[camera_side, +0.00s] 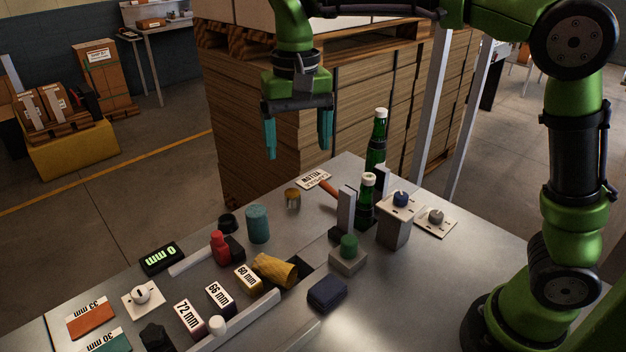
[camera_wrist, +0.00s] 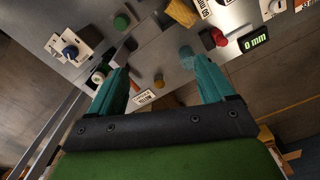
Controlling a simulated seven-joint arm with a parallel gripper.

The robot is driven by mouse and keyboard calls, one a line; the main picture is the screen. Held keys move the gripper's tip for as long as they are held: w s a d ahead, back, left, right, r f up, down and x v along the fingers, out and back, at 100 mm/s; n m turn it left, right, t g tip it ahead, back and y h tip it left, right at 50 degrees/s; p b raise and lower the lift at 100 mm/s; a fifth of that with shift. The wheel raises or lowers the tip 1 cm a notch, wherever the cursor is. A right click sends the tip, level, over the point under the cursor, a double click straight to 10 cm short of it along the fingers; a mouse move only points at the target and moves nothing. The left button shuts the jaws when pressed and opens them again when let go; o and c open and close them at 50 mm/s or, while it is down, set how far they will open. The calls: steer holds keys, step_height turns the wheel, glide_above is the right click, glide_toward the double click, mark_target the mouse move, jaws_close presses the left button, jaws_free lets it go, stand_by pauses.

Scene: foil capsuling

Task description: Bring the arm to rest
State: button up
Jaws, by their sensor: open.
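My gripper (camera_side: 298,138) hangs above the far side of the metal table (camera_side: 393,294), its two teal fingers pointing down. The fingers are apart with nothing between them, and they touch nothing. In the wrist view the open fingers of my gripper (camera_wrist: 160,78) frame part of the table top. My green arm reaches in from the right in the side view.
Two green bottles (camera_side: 377,140) with white caps stand near the table's far edge. A teal cylinder (camera_side: 257,224), a red bottle (camera_side: 218,246), a yellow cloth-like piece (camera_side: 275,270) and labelled blocks (camera_side: 220,299) occupy the table. Stacked cardboard (camera_side: 345,110) stands behind it.

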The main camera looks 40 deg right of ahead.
steer(key=shift+r, duration=0.45)
steer(key=s+d+f+t+y, duration=0.1)
steer(key=s+d+f+t, duration=0.1)
steer(key=s+d, duration=0.3)
steer(key=s+d+f+n+t+y, duration=0.1)
steer(key=s+d+t, duration=0.4)
steer(key=s, duration=0.6)
steer(key=shift+f, duration=0.8)
steer(key=c, duration=0.3)
